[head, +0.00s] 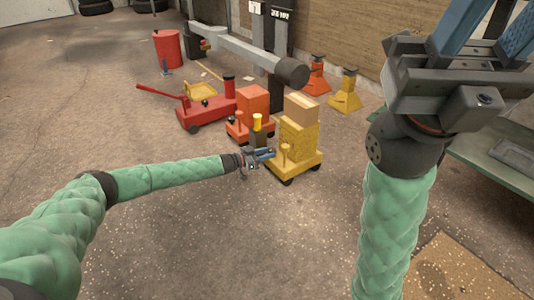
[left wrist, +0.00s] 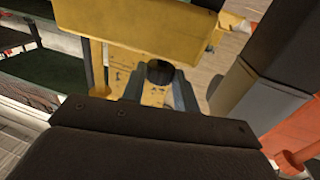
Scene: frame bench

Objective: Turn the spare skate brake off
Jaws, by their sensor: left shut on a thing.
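A yellow wheeled skate (head: 313,160) stands on the floor with a yellow block and a cardboard box on it. An orange-red skate (head: 240,131) with an orange block stands just behind and left of it. I cannot tell by looks which is the spare. My left gripper (head: 267,155) is at the near left side of the yellow skate. In the left wrist view its fingers are shut on a dark round knob (left wrist: 160,71), in front of yellow parts. The knob's lower part is hidden. My right gripper (head: 490,27) is raised close to the camera, its blue fingers apart and seemingly empty.
A dark post with a yellow top (head: 257,127) stands beside the left gripper. A red floor jack (head: 207,111), orange (head: 316,77) and yellow (head: 346,92) jack stands and a grey lift arm (head: 240,50) are behind. Floor in front is open.

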